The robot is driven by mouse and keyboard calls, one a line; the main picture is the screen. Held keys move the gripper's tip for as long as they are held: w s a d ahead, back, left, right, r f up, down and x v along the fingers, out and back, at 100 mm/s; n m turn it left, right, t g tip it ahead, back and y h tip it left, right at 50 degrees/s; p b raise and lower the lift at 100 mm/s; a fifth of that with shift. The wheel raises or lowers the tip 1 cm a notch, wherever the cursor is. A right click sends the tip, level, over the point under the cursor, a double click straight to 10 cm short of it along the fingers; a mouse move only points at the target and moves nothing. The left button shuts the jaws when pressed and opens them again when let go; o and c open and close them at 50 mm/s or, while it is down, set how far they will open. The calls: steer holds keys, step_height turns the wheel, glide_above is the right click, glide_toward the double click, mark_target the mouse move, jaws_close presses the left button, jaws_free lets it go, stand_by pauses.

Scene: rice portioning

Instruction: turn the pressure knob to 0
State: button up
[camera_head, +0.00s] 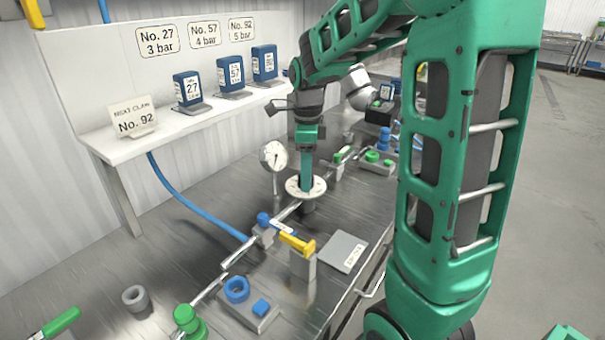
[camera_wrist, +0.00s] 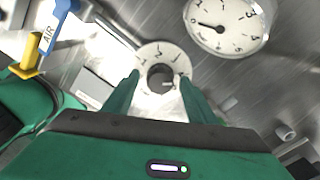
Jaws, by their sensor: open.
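The pressure knob (camera_wrist: 160,79) is a dark round shape in the middle of a white numbered dial plate (camera_wrist: 157,52). In the head view the dial plate (camera_head: 293,186) lies on the bench line, and my gripper hides most of the knob. My gripper (camera_head: 306,188) points down over the plate. In the wrist view my gripper (camera_wrist: 159,76) is open, with one green finger on each side of the knob. I cannot tell whether the fingers touch it. The knob's pointer is not clear to me.
A round pressure gauge (camera_head: 274,156) stands behind the knob; it also shows in the wrist view (camera_wrist: 225,25). A shelf (camera_head: 165,131) holds numbered blue canisters and a "No. 92" card (camera_head: 134,117).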

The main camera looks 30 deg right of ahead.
steer(key=c, duration=1.1)
steer(key=shift+o, duration=0.2)
steer(key=shift+a, duration=0.2)
steer(key=shift+d, duration=0.1)
